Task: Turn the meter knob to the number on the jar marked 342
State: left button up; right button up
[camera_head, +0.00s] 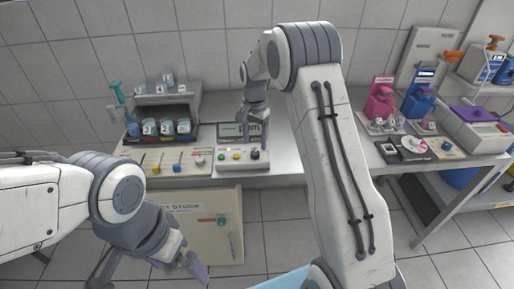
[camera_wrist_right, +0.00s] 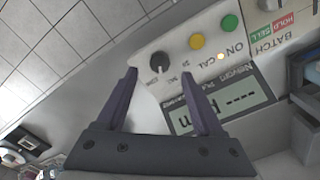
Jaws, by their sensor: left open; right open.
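The meter (camera_head: 229,164) stands on the counter, with a grey display and coloured buttons. Its black knob (camera_wrist_right: 158,62) has a white pointer line and shows in the right wrist view; scale marks around it are too small to read. My left gripper (camera_head: 148,272) is open and empty, low in front of the counter.
More jars stand on the rack's top. Pink and blue devices (camera_head: 381,103) stand on the right counter. My right arm hides the counter's middle.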

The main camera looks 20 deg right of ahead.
aim_at(255, 152)
jog(key=shift+f, duration=2.35)
jog(key=shift+c, duration=0.3)
grip_shut()
jog(key=shift+r+n+p, duration=0.1)
jog(key=shift+n+p, duration=0.45)
jog(key=shift+n, duration=0.35)
jog(key=n, duration=0.3)
jog(key=shift+o, duration=0.3)
grip_release()
